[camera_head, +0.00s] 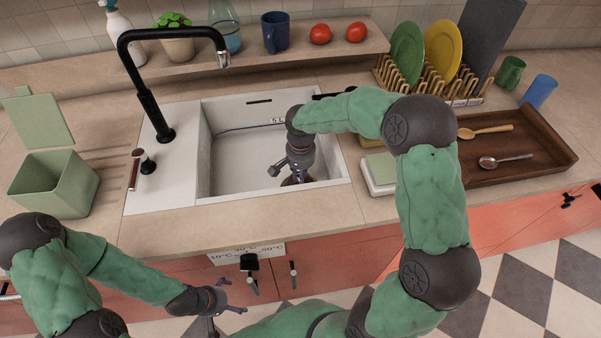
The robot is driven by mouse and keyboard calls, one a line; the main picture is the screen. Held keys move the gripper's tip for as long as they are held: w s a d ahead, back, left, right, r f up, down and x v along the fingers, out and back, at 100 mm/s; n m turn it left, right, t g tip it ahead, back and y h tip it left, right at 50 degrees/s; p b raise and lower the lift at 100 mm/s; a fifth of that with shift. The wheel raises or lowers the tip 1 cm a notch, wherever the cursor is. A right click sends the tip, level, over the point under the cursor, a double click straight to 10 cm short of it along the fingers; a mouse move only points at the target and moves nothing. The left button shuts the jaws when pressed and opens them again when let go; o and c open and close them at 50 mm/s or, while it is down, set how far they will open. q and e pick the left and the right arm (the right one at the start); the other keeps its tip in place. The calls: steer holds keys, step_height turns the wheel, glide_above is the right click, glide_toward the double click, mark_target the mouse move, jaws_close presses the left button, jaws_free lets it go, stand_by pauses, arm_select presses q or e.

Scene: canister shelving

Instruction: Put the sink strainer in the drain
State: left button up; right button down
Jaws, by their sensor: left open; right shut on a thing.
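The white sink basin (226,165) is in the middle of the counter. My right gripper (292,174) reaches down into its front right part, pointing downward and shut on a small dark thing, most likely the sink strainer. The gripper mostly hides that thing, and I cannot tell whether it touches the basin floor. The drain is not clearly visible; the arm and gripper cover that part of the basin. My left gripper (229,297) is open and empty, low in front of the cabinets below the counter edge.
A black faucet (150,105) arches over the sink's left side. A green bin (55,187) stands left. On the right are a sponge (380,167), a wooden tray (545,150) with spoons, and a dish rack (465,92). A shelf behind holds a blue mug (275,35) and tomatoes (320,34).

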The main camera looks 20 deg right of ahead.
steer(key=shift+f+b, duration=1.55)
steer(key=shift+f, duration=0.95)
steer(key=c, duration=1)
jaws_free()
steer(key=shift+c, duration=0.2)
steer(key=shift+r, duration=0.1)
step_height(320, 180, up, 12)
steer(key=shift+f, duration=0.1)
